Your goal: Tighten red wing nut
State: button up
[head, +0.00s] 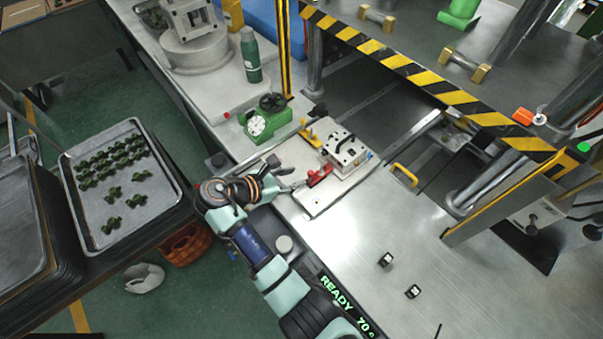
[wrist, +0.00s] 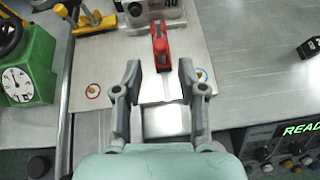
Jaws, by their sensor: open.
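The red wing nut (head: 319,175) is on the near side of the metal mold block (head: 345,152), which sits on a light plate. In the wrist view the red wing nut (wrist: 160,46) stands upright as a narrow red piece, just beyond my fingertips and roughly centred between them. My gripper (head: 290,183) comes in from the left in the head view. In the wrist view my gripper (wrist: 157,78) is open, its two fingers apart with nothing between them. The mold block (wrist: 150,14) is cut off at the top of that view.
A green gauge device (head: 266,121) with a dial stands to the left on the bench. A yellow clamp (head: 311,133) is beside the mold block. A yellow handle (head: 404,175) and striped press frame are to the right.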

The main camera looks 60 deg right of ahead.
aim_at(322, 168)
jog(key=s+d+r+t+y+p, duration=0.1)
jog(key=d+y+p, duration=0.1)
jog(key=d+y, duration=0.1)
jog(key=s+d+r+t+y+p, duration=0.1)
jog(key=d+y+p, duration=0.1)
jog(key=d+y, duration=0.1)
jog(key=s+d+r+t+y+p, duration=0.1)
jog(key=s+d+t+y+p, duration=0.1)
jog(key=d+y, duration=0.2)
jog(key=shift+s+n, duration=0.1)
jog(key=shift+n, duration=0.3)
jog(key=shift+d+r+y, duration=0.15)
jog(key=shift+y, duration=0.25)
jog(key=shift+f+t, duration=0.25)
jog(key=shift+t, duration=0.05)
notch_tip(322, 168, down, 8)
jog(key=shift+r+b, duration=0.25)
jog(key=shift+b, duration=0.6)
grip_shut()
